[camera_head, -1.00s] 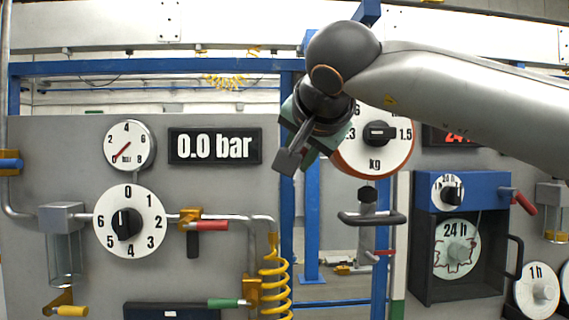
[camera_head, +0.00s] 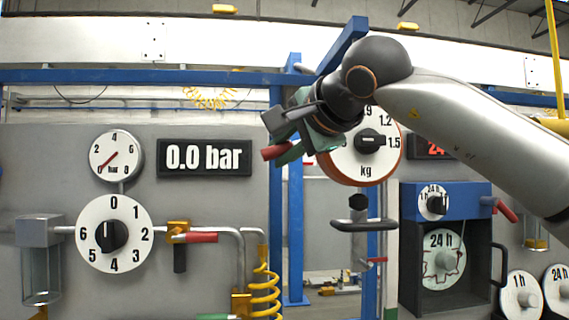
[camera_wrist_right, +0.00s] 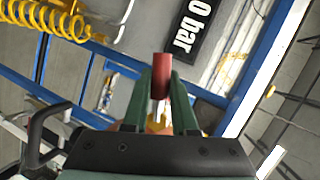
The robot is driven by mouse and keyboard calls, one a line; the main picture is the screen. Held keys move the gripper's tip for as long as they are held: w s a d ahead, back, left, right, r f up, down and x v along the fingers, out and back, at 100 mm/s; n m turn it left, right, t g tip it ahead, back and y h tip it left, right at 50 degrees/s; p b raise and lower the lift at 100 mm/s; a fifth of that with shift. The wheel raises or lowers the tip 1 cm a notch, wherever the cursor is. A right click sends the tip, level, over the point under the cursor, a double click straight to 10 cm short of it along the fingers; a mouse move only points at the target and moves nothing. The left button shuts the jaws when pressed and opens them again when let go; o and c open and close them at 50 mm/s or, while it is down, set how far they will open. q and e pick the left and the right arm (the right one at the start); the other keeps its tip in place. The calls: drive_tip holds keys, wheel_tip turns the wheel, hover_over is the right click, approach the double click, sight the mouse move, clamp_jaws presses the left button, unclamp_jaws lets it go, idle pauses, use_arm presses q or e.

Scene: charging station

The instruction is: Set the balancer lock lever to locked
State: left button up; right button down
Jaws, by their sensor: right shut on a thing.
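The balancer (camera_head: 366,172) is a round body with an orange rim and a white kg dial, right of centre in the head view. The lock lever's red handle (camera_head: 274,152) sticks out to the left of my right gripper (camera_head: 290,151), at the balancer's left side. In the right wrist view, the red handle (camera_wrist_right: 161,67) stands between the green fingers of my right gripper (camera_wrist_right: 160,82), which is shut on it. The lever's pivot is hidden behind the gripper and arm. My left gripper is in neither view.
A black handle bar (camera_head: 368,224) hangs under the balancer. On the left panel are a pressure gauge (camera_head: 117,156), a 0.0 bar display (camera_head: 204,158) and a red-handled valve (camera_head: 195,238). A blue chart recorder (camera_head: 446,198) stands at right. Blue posts (camera_head: 296,240) rise behind.

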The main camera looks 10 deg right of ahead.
drive_tip(key=shift+a+r+m+t+y+b, duration=0.1)
drive_tip(key=shift+r+m+t+y+b, duration=0.15)
drive_tip(key=shift+m, duration=0.25)
drive_tip(key=shift+a+r+m+t+y+b, duration=0.1)
drive_tip(key=shift+m+y+b, duration=0.2)
drive_tip(key=shift+m, duration=0.2)
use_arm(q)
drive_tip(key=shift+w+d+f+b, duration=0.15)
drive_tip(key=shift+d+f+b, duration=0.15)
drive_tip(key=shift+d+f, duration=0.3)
use_arm(e)
drive_tip(key=shift+r+m, duration=0.25)
drive_tip(key=shift+m, duration=0.15)
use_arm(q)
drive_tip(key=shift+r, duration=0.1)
use_arm(e)
drive_tip(key=c, duration=1)
unclamp_jaws()
drive_tip(key=shift+r, duration=0.1)
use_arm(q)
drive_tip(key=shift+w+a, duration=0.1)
use_arm(e)
drive_tip(key=shift+d, duration=0.1)
